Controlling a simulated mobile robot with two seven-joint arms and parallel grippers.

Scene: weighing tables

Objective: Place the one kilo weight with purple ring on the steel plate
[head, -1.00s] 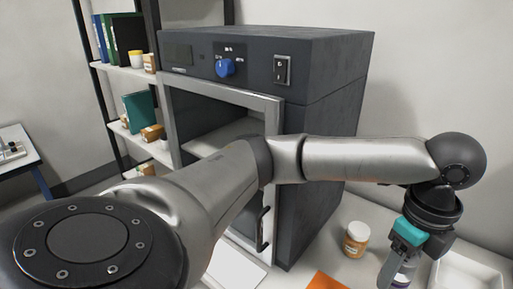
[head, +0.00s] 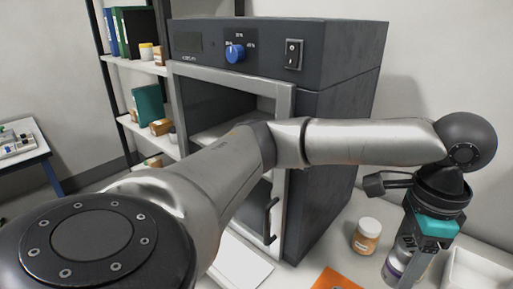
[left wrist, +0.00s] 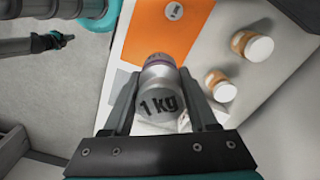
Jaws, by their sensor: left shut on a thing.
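My left gripper (head: 415,268) is shut on the one kilo weight (head: 392,268), a silvery cylinder with a purple ring. In the left wrist view the weight (left wrist: 160,88) sits between the fingers, its end marked "1 kg" facing the camera and the purple ring at the far end. The weight appears over or near the edge of an orange mat (left wrist: 150,38); its height above the table is unclear. I cannot pick out the steel plate with certainty. A dark gripper (left wrist: 52,42), apparently my right one, shows small at the left of the wrist view, its jaws unclear.
A jar with an orange label (head: 366,236) stands close left of the weight; two jars show in the wrist view. A white tray (head: 452,272) lies to the right. A dark oven (head: 335,130) with an open door stands behind my arm. Shelves (head: 135,63) are at back left.

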